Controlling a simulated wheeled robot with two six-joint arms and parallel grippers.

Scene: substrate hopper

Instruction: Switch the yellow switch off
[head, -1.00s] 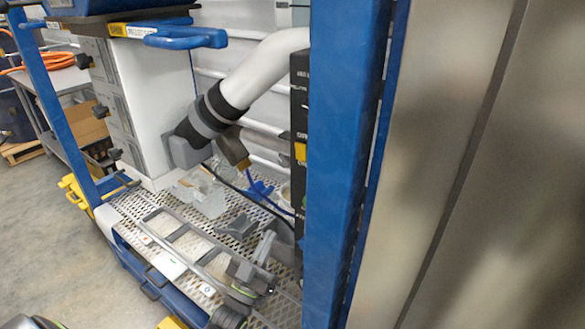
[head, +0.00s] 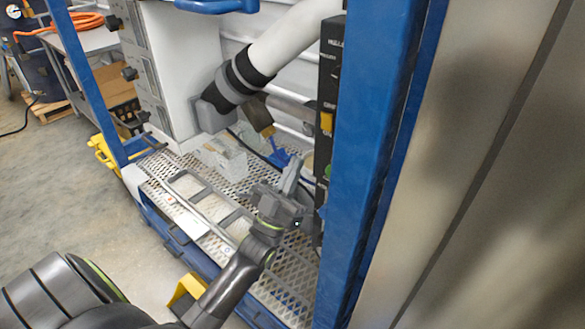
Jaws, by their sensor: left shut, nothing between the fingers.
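The yellow switch (head: 326,121) sits on a black control panel (head: 329,65), partly cut off from view by the blue upright post on its right. My left gripper (head: 292,172) is shut and empty. In the picture it is below and a little left of the yellow switch, apart from it, with its fingers pointing up. A green button (head: 327,171) shows lower on the panel. The right gripper is not in view.
The blue post (head: 372,150) stands close on the right of the panel. A perforated metal deck (head: 285,285) with a grey frame (head: 213,208) lies below my gripper. A white hose (head: 290,45) and a blue scoop-like item (head: 279,158) are behind it.

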